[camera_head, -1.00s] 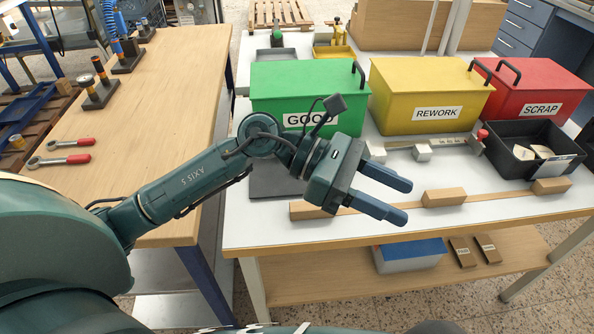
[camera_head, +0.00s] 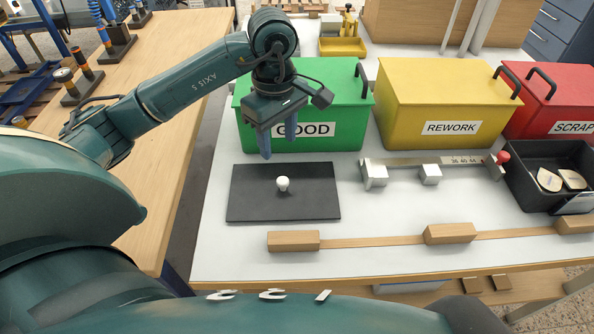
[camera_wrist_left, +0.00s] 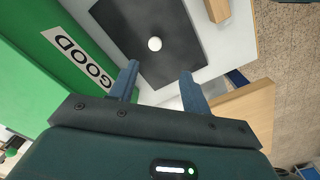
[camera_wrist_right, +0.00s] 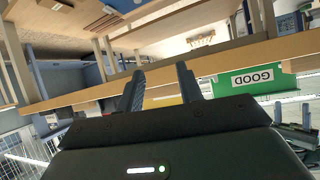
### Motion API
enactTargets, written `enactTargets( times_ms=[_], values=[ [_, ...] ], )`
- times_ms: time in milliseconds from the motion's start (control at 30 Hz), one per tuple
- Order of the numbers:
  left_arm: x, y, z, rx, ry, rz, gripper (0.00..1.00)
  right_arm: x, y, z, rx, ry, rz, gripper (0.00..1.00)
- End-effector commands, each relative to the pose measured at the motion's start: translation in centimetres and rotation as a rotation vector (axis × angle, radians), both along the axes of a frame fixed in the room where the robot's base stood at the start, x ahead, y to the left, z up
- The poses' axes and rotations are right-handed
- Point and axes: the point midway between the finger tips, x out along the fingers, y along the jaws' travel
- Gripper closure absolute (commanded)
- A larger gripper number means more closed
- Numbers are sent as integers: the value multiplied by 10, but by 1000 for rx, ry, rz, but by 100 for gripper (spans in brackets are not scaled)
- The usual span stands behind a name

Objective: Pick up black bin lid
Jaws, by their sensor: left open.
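The black bin lid (camera_head: 252,205) lies flat on the white tabletop in front of the green GOOD bin. It is a dark rectangular plate with a white knob (camera_head: 283,184) near its middle. In the left wrist view the lid (camera_wrist_left: 180,28) and its knob (camera_wrist_left: 155,43) lie beyond the fingertips. My left gripper (camera_head: 278,147) is open and empty, pointing down in front of the GOOD bin, above and behind the knob. My right gripper (camera_wrist_right: 160,72) has its fingers apart with nothing between them; it shows only in its own wrist view.
The green GOOD bin (camera_head: 345,100) stands close behind the lid, with yellow REWORK (camera_head: 440,90) and red SCRAP (camera_head: 540,105) bins to its right. A metal gauge (camera_head: 410,162), an open black bin (camera_head: 518,190) and a wooden strip with blocks (camera_head: 372,242) lie right and in front.

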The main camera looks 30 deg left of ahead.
Motion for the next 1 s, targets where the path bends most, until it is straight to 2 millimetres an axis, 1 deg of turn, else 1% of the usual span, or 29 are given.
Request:
enactTargets(
  times_ms=[67,167,400,500,667,767,900,1000],
  values=[
    [0,0,-4,-1,2,0,52,0,-1,0,-2,1,0,64],
    [-1,-1,-17,-2,7,-1,52,-1,-1,0,-3,3,0,64],
    [-1,-1,-62,-3,6,0,52,-10,-2,-3,-11,23,4,64],
    [0,0,-74,-2,5,0,52,-10,-2,-4,-13,24,5,64],
    [1,-1,-83,-3,3,0,52,-9,-1,-3,-14,24,6,64],
    [3,0,-95,-5,5,0,52,-9,-2,0,-16,25,5,64],
    [6,1,-118,-5,6,1,52,-9,-3,-1,-20,32,3,64],
    [7,1,-128,-3,3,-1,52,-8,-4,-1,-20,33,-1,64]
  ],
)
